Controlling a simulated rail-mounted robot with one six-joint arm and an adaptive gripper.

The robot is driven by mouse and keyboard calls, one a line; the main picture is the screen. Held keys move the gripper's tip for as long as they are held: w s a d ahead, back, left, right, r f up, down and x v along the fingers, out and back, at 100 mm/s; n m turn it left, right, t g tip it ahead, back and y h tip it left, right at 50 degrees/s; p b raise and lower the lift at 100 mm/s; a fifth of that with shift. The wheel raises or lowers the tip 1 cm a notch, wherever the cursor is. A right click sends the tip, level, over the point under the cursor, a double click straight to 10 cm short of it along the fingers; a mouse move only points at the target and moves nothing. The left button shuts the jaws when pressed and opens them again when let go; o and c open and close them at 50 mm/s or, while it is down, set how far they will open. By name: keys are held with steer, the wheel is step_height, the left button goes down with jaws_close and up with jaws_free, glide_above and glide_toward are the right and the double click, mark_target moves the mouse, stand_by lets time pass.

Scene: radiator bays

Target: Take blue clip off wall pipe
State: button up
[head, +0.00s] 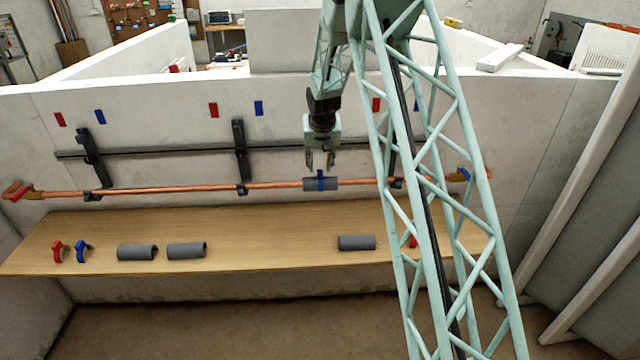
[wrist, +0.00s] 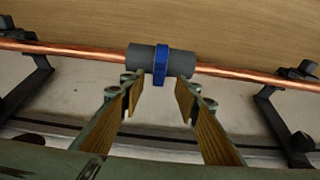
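The blue clip (head: 320,181) sits around a grey foam sleeve (head: 334,184) on the copper wall pipe (head: 215,188). In the wrist view the blue clip (wrist: 161,66) is near the middle of the sleeve (wrist: 141,57), with the pipe (wrist: 70,52) running out on both sides. My gripper (head: 320,160) hangs just above the sleeve in the head view. In the wrist view my gripper (wrist: 158,96) is open, its two fingers apart with the clip between their lines, and nothing is held.
A wooden shelf (head: 280,225) below the pipe holds a red clip (head: 57,251), another blue clip (head: 82,251) and loose grey sleeves (head: 137,252). Black brackets (head: 240,150) and a dark rail (head: 180,152) stand on the wall. My lattice column hides part of the right side.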

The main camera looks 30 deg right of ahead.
mark_target(320, 172)
steer(key=shift+x, duration=2.35)
steer(key=shift+d, duration=0.1)
steer(key=shift+c, duration=0.2)
steer(key=c, duration=0.9)
